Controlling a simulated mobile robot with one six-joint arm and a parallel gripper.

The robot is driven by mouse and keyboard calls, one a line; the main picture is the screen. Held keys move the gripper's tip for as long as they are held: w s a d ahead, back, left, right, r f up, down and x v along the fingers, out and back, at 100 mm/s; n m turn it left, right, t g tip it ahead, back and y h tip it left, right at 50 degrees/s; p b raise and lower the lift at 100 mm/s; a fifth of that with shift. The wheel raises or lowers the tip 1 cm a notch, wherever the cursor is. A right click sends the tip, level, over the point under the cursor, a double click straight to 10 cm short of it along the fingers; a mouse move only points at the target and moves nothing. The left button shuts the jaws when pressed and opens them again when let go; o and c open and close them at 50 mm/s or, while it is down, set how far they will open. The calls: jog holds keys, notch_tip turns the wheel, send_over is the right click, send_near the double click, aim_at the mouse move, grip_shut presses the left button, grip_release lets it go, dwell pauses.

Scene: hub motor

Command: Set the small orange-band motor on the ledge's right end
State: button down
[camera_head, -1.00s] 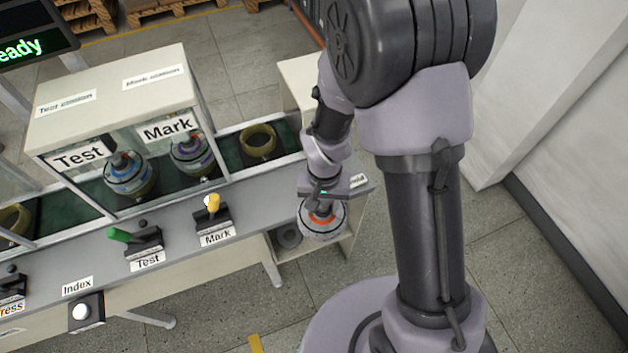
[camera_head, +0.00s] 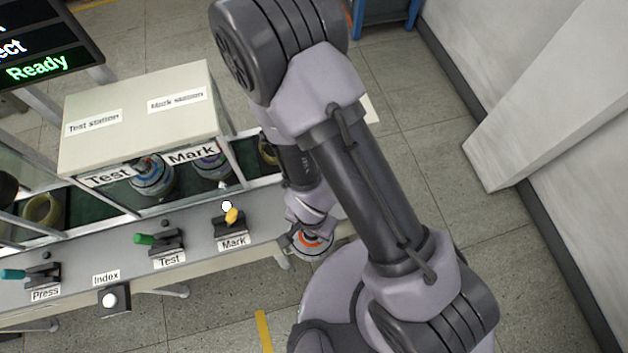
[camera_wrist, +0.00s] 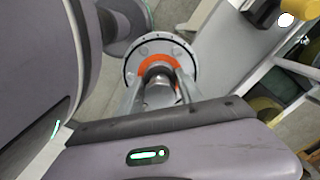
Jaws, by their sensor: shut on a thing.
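The small orange-band motor (camera_head: 312,246) is a silver disc with an orange ring around its hub. My gripper (camera_head: 303,232) is shut on it and holds it at the right end of the grey ledge (camera_head: 265,222), near the ledge's front edge. In the wrist view the motor (camera_wrist: 185,55) hangs below the gripper fingers (camera_wrist: 160,95), which close around its central shaft. My arm hides much of the ledge's right end in the head view, so I cannot tell whether the motor touches it.
Levers labelled Press (camera_head: 42,276), Test (camera_head: 167,241) and Mark (camera_head: 232,222) stand along the ledge, left of the motor. An Index button box (camera_head: 114,300) is on its front. Behind is the station housing (camera_head: 140,115) with motors inside. Open floor (camera_head: 440,150) lies to the right.

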jog(key=w+f+b, duration=0.1)
jog(key=b, duration=0.2)
jog(key=shift+w+b, duration=0.3)
jog(key=b, duration=0.3)
jog(key=shift+w+d, duration=0.15)
jog(key=shift+d, duration=0.1)
jog(key=b, duration=0.2)
jog(key=shift+w+d+r+b, duration=0.1)
jog(key=shift+w+d+b, duration=0.1)
jog(key=shift+w+b, duration=0.15)
jog(key=shift+w+d+f+b, duration=0.15)
jog(key=shift+w+d+f, duration=0.6)
jog(key=shift+w, duration=1.35)
jog(key=shift+w+d+f+b, duration=0.15)
jog(key=shift+w+d+f, duration=0.6)
jog(key=shift+w, duration=1.3)
jog(key=shift+w+d+f+b, duration=0.15)
jog(key=shift+w+d+f, duration=0.6)
jog(key=shift+w, duration=1.35)
jog(key=shift+d+r, duration=0.15)
jog(key=shift+r, duration=0.05)
